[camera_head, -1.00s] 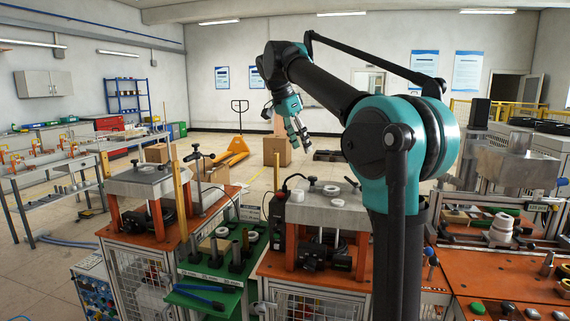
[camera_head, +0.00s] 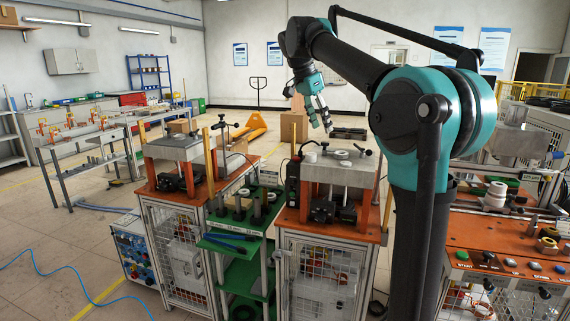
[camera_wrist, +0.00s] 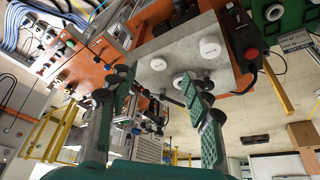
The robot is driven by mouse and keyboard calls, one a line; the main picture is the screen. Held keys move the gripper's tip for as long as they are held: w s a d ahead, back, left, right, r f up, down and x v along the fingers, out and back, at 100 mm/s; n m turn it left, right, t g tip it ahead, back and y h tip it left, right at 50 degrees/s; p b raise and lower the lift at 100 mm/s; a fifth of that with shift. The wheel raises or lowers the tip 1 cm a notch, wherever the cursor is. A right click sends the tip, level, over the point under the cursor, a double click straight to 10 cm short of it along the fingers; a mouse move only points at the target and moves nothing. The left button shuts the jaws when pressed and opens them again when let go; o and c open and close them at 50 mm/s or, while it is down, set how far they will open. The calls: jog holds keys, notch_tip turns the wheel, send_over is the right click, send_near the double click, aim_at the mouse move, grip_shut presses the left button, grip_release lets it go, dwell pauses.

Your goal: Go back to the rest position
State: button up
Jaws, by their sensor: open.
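My gripper (camera_head: 320,122) hangs from my teal and black arm in the head view, its fingers pointing down, above and behind the middle press station (camera_head: 335,168). In the wrist view my gripper (camera_wrist: 155,80) has its two green fingers spread apart, with nothing held between them. The grey press plate (camera_wrist: 175,65) with white round pieces shows behind the fingers in that view.
An orange-topped press station (camera_head: 180,150) stands at the left. A green rack (camera_head: 240,215) with dark posts stands between the two stations. An orange workbench (camera_head: 500,240) with buttons is at the right. Open floor (camera_head: 60,250) lies at the left.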

jog(key=s+d+f+n+y, duration=0.1)
jog(key=s+d+f+n, duration=0.15)
jog(key=f, duration=0.55)
jog(key=s+d+f+n+y, duration=0.1)
jog(key=s+f+n, duration=0.15)
jog(key=f, duration=0.45)
jog(key=s+d+f+n, duration=0.15)
jog(key=s+f, duration=0.25)
jog(key=f, duration=0.4)
jog(key=s+d+f+n+t+y, duration=0.2)
jog(key=s+f+n, duration=0.4)
jog(key=s+f, duration=1.2)
notch_tip(320, 180, down, 3)
jog(key=shift+s+d, duration=0.4)
jog(key=shift+d, duration=0.2)
